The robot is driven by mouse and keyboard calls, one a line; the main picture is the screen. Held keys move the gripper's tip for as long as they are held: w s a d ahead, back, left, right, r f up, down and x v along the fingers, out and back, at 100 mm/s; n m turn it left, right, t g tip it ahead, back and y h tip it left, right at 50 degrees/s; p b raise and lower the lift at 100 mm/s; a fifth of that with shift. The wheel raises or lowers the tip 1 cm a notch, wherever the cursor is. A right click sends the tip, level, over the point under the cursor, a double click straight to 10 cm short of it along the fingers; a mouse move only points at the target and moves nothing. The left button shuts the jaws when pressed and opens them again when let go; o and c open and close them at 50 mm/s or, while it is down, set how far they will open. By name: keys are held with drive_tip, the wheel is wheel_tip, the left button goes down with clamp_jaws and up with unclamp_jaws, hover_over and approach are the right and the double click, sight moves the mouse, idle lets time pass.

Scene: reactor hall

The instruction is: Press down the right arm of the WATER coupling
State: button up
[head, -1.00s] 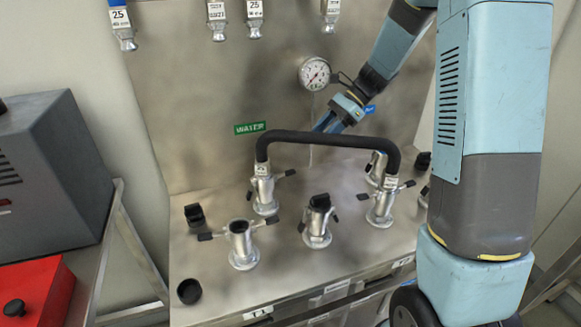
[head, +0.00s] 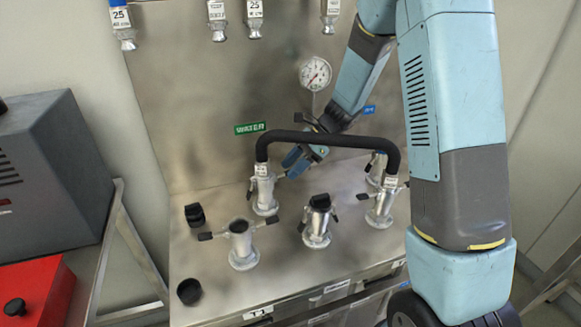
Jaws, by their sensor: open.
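The WATER coupling (head: 264,192) is a silver upright fitting at the left end of the black hose, below a green label (head: 250,128) whose lettering is blurred now. Its right arm is mostly hidden or merged with my gripper, so I cannot tell its tilt. My gripper (head: 291,168) is open behind the hose, its blue fingers pointing down and left, close to the coupling's right side. I cannot tell whether it touches the arm.
The black hose (head: 330,139) arches in front of my gripper to another coupling (head: 381,205) on the right. An open fitting (head: 241,245) and a black-capped fitting (head: 317,222) stand in front. A pressure gauge (head: 315,73) is on the back panel.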

drive_tip(key=shift+a+f, duration=0.2)
drive_tip(key=shift+c, duration=0.3)
clamp_jaws()
drive_tip(key=shift+a, duration=0.2)
drive_tip(key=shift+d, duration=0.2)
